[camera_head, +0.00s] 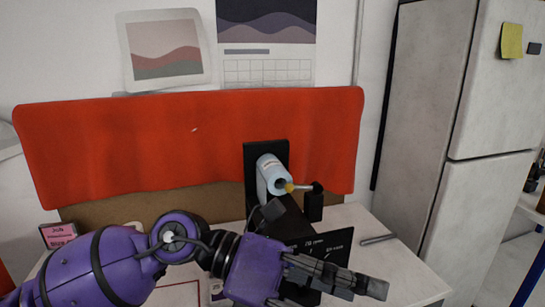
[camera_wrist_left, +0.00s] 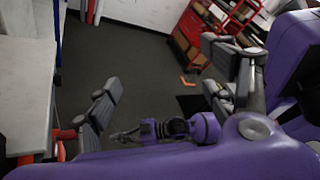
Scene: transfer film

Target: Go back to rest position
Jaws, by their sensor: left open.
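My left arm comes in from the left in the head view, and its gripper (camera_head: 335,285) is low in front of the table, right of centre. In the left wrist view the left gripper's fingers (camera_wrist_left: 160,98) are spread apart with only floor between them, so it is open and empty. A smaller purple arm part with a grey gripper end (camera_wrist_left: 138,132) shows low in the left wrist view. It looks like my right gripper, but its fingers are too small to judge. My right arm does not show in the head view.
A pale roll (camera_head: 270,177) sits on a black stand (camera_head: 252,165) behind my left gripper. A dark panel with white writing (camera_head: 328,246) is close to the gripper. A red cloth (camera_head: 110,145) covers the board behind. A refrigerator (camera_head: 425,110) stands at right. A red shelf (camera_wrist_left: 205,25) stands across the floor.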

